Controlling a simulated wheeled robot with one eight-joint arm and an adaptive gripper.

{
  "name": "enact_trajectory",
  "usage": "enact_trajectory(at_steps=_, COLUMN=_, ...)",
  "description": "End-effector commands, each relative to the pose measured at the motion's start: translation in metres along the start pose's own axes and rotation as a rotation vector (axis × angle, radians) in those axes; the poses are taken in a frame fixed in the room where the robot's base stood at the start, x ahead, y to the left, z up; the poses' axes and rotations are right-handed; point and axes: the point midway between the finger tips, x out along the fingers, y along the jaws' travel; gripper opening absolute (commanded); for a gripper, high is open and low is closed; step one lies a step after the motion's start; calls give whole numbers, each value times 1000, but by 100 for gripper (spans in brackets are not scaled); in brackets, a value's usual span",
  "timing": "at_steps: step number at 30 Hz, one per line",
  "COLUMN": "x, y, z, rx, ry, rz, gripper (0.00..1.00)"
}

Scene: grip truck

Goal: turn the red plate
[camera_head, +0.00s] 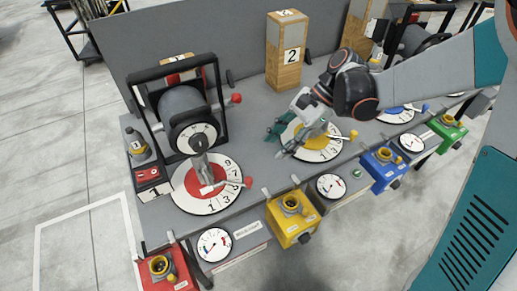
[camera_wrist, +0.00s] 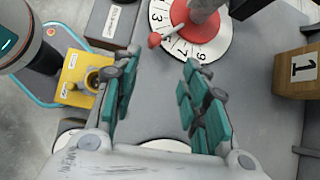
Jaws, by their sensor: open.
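The red plate (camera_head: 188,182) lies flat on the bench at the left, a red disc within a white ring of numbers. A lever with a red knob (camera_head: 249,182) sticks out from its right side. In the wrist view the red plate (camera_wrist: 181,13) is at the top, partly cut off, with its red knob (camera_wrist: 154,40) pointing down-left. My gripper (camera_head: 279,136) is above the yellow plate (camera_head: 318,141), to the right of the red plate. It is open and empty; its teal-padded fingers (camera_wrist: 161,72) are spread apart, and the red knob is beyond them.
A black-framed drum (camera_head: 185,105) stands behind the red plate. A wooden block marked 2 (camera_head: 287,55) stands at the back. Red (camera_head: 165,268), yellow (camera_head: 292,219), blue (camera_head: 383,170) and green (camera_head: 447,131) valve boxes line the front edge. Bare bench lies between the red and yellow plates.

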Motion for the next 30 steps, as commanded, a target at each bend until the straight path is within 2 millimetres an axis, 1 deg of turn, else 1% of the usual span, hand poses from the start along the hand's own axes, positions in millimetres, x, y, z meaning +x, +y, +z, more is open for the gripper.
enact_trajectory(at_steps=1, x=3, y=-4, z=0, rx=23, ry=-27, rz=16, gripper=41)
enact_trajectory(at_steps=5, x=11, y=-8, z=-1, rx=69, ry=-76, rz=46, gripper=41)
enact_trajectory(at_steps=11, x=20, y=-9, z=-2, rx=91, ry=-97, rz=62, gripper=41)
enact_trajectory(at_steps=14, x=32, y=-8, z=-1, rx=90, ry=-96, rz=62, gripper=41)
enact_trajectory(at_steps=17, x=49, y=-7, z=0, rx=87, ry=-96, rz=62, gripper=41)
enact_trajectory(at_steps=24, x=97, y=-4, z=4, rx=88, ry=-95, rz=62, gripper=41)
enact_trajectory(at_steps=30, x=130, y=-2, z=8, rx=88, ry=-95, rz=61, gripper=41)
